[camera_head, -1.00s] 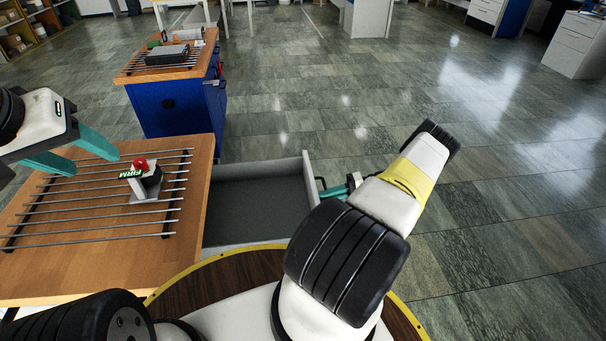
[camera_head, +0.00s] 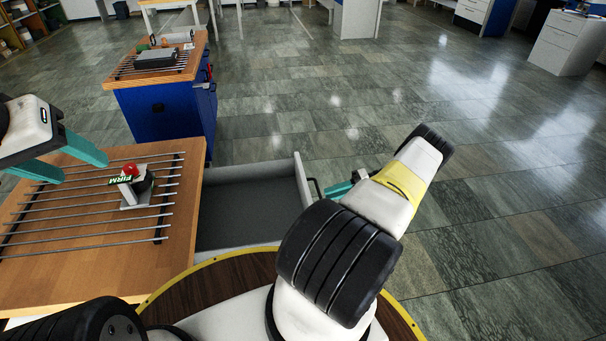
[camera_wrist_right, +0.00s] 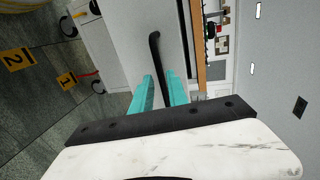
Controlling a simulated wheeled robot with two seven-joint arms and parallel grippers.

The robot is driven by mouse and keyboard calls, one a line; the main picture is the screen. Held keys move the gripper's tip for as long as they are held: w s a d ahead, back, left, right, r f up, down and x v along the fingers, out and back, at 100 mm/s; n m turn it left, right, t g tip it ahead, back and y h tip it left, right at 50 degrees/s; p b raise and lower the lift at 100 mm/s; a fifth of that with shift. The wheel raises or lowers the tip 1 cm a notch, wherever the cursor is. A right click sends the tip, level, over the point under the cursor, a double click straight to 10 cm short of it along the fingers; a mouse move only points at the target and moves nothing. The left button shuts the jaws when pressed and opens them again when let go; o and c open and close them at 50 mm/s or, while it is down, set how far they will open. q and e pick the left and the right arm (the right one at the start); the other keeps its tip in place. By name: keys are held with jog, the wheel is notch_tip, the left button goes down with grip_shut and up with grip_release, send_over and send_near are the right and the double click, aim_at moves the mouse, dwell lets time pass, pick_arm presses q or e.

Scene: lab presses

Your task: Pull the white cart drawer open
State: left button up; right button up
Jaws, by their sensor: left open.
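The white cart drawer (camera_head: 250,205) stands pulled out from the wooden-topped cart (camera_head: 90,265), its grey inside visible in the head view. Its black bar handle (camera_head: 316,188) is on the right-hand front; the handle also shows in the right wrist view (camera_wrist_right: 154,48). My right gripper (camera_head: 338,189) is at the handle, outside the drawer front. In the right wrist view its teal fingers (camera_wrist_right: 160,78) are apart, with the handle running between them in the picture. No clear grip shows. My left gripper (camera_head: 82,163) is open and empty above the cart top.
A rod rack (camera_head: 75,208) and a small device with a red button (camera_head: 131,172) are on the cart top. A blue cart (camera_head: 165,115) stands behind. The tiled floor (camera_head: 480,200) to the right is free.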

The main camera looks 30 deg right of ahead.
jog(key=v, duration=0.3)
dwell(0.5)
